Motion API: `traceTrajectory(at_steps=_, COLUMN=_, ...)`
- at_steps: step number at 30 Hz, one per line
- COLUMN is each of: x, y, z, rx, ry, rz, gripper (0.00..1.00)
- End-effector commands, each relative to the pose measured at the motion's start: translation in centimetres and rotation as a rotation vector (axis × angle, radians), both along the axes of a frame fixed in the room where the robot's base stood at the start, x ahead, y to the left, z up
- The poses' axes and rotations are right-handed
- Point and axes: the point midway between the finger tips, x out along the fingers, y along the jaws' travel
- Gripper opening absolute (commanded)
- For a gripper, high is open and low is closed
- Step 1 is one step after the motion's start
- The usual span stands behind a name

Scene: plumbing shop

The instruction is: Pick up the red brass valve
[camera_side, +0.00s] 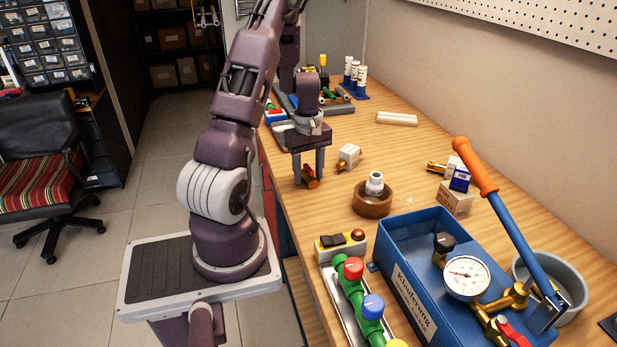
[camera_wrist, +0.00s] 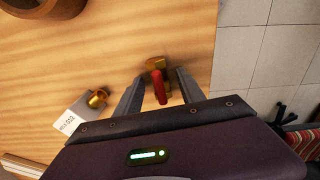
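The red brass valve (camera_side: 310,178) lies on the wooden bench near its left edge in the side view. In the wrist view the valve (camera_wrist: 158,80) shows a brass body and a red handle that points toward my gripper. My gripper (camera_side: 309,180) points down at the valve. In the wrist view the fingers of my gripper (camera_wrist: 157,82) are apart, one on each side of the valve, with a gap showing on both sides. Whether the fingertips touch the bench is hard to tell.
A white block with a brass fitting (camera_side: 348,157) stands close right of my gripper. A wooden bowl (camera_side: 373,200) holding a white fitting is nearer the camera. A blue test pump (camera_side: 400,235) and a colored valve manifold (camera_side: 352,290) fill the front. The bench edge is close by.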

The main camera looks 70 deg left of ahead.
Motion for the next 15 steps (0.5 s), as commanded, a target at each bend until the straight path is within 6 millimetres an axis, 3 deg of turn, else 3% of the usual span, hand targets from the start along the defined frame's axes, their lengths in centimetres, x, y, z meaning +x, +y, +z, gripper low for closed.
traceTrajectory(at_steps=1, x=0.01, y=0.00, z=0.02, rx=0.000, ry=0.000, rz=0.000, gripper=0.34)
traceTrajectory(at_steps=6, x=0.01, y=-0.01, z=0.03, rx=0.000, ry=0.000, rz=-0.001, gripper=0.01)
traceTrajectory(at_steps=15, x=0.03, y=0.00, z=0.07, rx=0.000, ry=0.000, rz=-0.001, gripper=0.00)
